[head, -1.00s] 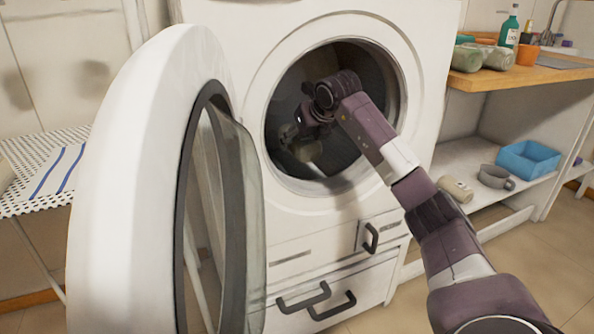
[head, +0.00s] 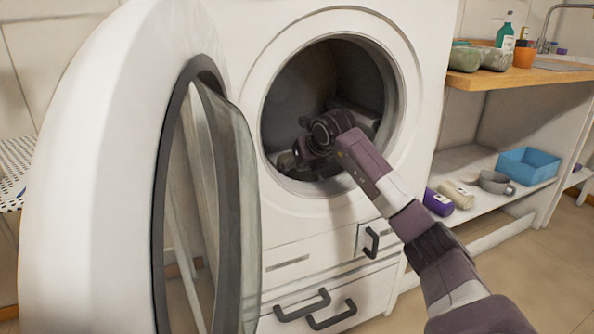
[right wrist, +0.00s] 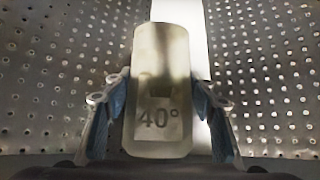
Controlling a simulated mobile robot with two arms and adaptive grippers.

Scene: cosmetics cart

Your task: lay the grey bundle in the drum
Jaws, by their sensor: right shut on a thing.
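The washing machine's door (head: 75,200) stands open, and the perforated drum (head: 300,95) shows behind the round opening. My right arm reaches through the opening. My right gripper (head: 298,158) is inside, low in the drum, shut on the grey bundle. In the right wrist view the bundle (right wrist: 160,75) is a pale grey-green roll with a "40°" label, upright in the picture between the two blue-padded fingers. In the head view the bundle (head: 287,161) is mostly hidden by the gripper. Whether it touches the drum floor I cannot tell. My left gripper is out of view.
The glass door fills the left side. At right, a wooden counter (head: 535,76) holds rolled bundles (head: 464,58), a green bottle (head: 505,38) and an orange cup (head: 524,57). The shelf below holds a purple roll (head: 438,202), a beige roll (head: 457,194), a grey pot (head: 493,182) and a blue bin (head: 528,165).

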